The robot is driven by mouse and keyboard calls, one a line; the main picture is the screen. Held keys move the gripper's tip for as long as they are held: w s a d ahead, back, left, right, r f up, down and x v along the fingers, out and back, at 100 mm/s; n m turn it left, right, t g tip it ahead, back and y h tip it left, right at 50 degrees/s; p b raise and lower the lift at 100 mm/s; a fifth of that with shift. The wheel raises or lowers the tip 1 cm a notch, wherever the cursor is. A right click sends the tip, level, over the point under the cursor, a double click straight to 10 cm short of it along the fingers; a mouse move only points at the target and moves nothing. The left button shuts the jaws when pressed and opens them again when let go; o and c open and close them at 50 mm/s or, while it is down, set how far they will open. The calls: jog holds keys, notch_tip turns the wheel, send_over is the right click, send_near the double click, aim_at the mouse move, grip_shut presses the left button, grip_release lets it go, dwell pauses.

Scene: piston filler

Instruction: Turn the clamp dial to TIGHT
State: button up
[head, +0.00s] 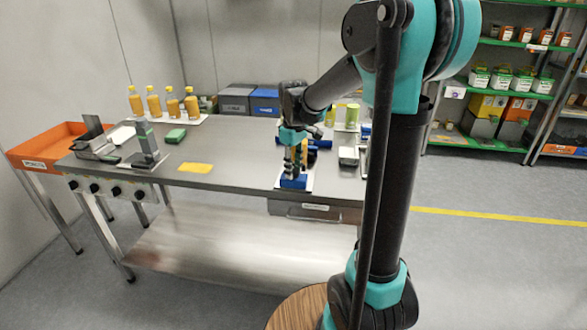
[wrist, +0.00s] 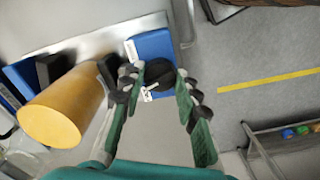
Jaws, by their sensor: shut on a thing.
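The clamp dial (wrist: 160,74) is a dark round knob with a pale pointer, on top of a blue block (wrist: 154,45) in the wrist view. White markings beside the dial are too small to read. My gripper (wrist: 157,82) has its green and grey fingers on either side of the dial and is shut on it. In the head view, my gripper (head: 293,160) points down over the blue block (head: 293,183) at the bench's front edge, and the dial is hidden there by the fingers.
A yellow cylinder (wrist: 60,105) stands close to the left of my gripper in the wrist view. The metal bench (head: 235,160) carries a yellow cloth-like piece (head: 195,168), several yellow bottles (head: 153,103) and a grey-green device (head: 146,148).

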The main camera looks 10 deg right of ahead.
aim_at(294, 171)
jog(key=m, duration=1.2)
dwell(0.3)
jog(key=shift+m, duration=0.5)
jog(key=o, duration=1.2)
jog(key=shift+c, duration=0.2)
notch_tip(294, 171, up, 12)
dwell(0.3)
